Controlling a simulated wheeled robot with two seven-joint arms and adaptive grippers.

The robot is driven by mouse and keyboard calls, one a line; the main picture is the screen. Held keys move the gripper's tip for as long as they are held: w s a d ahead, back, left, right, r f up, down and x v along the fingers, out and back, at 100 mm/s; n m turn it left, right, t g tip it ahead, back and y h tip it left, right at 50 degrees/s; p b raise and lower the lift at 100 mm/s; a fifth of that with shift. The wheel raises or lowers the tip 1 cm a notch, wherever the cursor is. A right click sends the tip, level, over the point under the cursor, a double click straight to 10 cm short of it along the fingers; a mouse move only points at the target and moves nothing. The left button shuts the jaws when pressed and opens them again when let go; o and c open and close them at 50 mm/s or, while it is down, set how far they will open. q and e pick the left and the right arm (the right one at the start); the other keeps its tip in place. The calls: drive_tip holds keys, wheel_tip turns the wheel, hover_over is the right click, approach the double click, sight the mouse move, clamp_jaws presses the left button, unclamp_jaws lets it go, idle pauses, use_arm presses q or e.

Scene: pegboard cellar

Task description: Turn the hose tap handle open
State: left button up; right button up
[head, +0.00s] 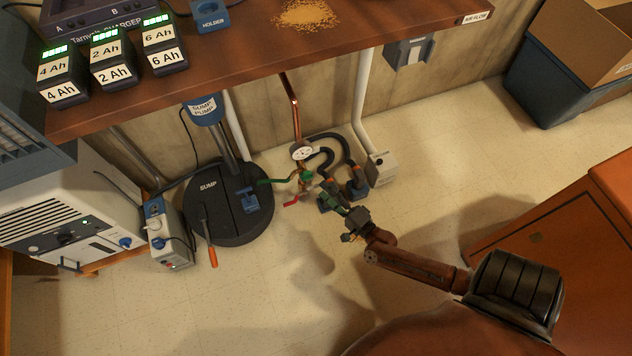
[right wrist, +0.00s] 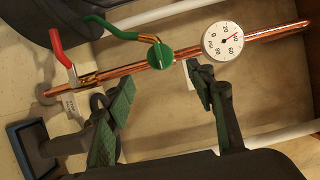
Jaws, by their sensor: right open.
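A copper pipe (head: 295,118) comes down the wall and carries a white dial gauge (head: 303,153). Below the gauge is a round green handle (head: 307,176); it also shows with a pale line across its face in the right wrist view (right wrist: 160,55). A curved green piece (right wrist: 112,28) reaches the pipe beside it. A red lever (right wrist: 62,46) sits lower on the pipe. My right gripper (right wrist: 165,80) is open and empty, its fingers pointing toward the pipe, with the green handle ahead of the gap. It also shows in the head view (head: 335,197). My left gripper is out of view.
Black hoses (head: 350,150) curve close to the pipe on its right. The round black sump lid (head: 228,205) is to the left. A wooden bench (head: 250,50) overhangs above. An orange-brown cabinet (head: 560,225) stands at right.

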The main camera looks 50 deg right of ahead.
drive_tip(key=shift+s+a, duration=0.2)
drive_tip(key=shift+s, duration=1.05)
